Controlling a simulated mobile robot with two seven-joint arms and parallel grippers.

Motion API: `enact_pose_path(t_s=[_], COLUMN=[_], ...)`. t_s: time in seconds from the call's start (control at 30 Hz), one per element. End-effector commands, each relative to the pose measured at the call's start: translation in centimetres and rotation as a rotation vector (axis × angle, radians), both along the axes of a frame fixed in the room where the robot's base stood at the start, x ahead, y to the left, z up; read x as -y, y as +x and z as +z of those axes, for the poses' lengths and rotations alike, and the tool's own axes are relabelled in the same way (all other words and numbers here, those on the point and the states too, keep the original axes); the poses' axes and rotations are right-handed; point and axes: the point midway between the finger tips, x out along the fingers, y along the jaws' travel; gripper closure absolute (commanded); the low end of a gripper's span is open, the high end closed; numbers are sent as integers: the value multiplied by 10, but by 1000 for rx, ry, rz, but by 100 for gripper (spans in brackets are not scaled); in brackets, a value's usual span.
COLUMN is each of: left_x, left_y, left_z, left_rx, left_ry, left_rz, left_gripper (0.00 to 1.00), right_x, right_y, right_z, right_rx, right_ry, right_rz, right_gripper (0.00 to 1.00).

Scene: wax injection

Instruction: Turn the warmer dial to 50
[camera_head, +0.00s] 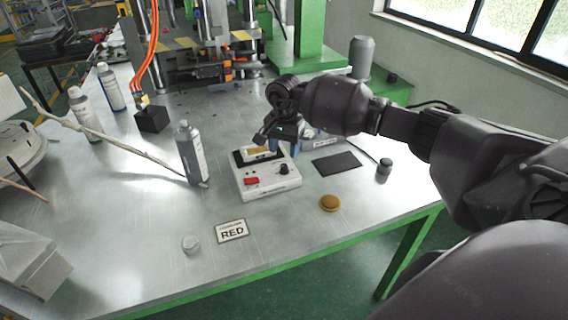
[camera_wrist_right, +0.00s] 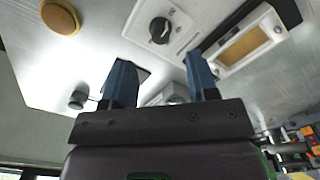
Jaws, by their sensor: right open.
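The warmer (camera_head: 262,190) is a white box on the metal table, with a dark plate on top and a red switch (camera_head: 251,181) at its front. Its black round dial (camera_head: 283,168) sits at the right of its top face; the scale is too small to read. In the right wrist view the dial (camera_wrist_right: 160,30) shows beyond and between the fingertips, apart from them. My right gripper (camera_head: 276,140) is open and empty, above the back of the warmer; its blue fingers (camera_wrist_right: 160,72) frame the wrist view. My left gripper is not in view.
A white-framed tan block (camera_head: 257,151) is at the warmer's dark plate. A grey bottle (camera_head: 190,155) stands left of it. A dark mat (camera_head: 336,163), a tan disc (camera_head: 329,203) and a small dark cylinder (camera_head: 384,168) lie to the right.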

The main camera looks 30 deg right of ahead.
Motion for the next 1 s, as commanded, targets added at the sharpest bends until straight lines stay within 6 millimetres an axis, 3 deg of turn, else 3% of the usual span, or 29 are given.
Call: enact_pose_path(t_s=[0.1,0.33,0.8,1.0], left_x=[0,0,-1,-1], left_y=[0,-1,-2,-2], left_z=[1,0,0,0], left_rx=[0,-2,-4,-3], left_ry=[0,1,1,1], left_rz=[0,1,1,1], left_gripper=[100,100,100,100], right_x=[-1,-1,-1,-1], right_y=[0,0,0,0], right_z=[-22,-50,-60,-60], right_rx=[-2,1,2,1], right_ry=[3,3,2,2], right_rz=[-1,0,0,0], right_gripper=[47,47,47,77])
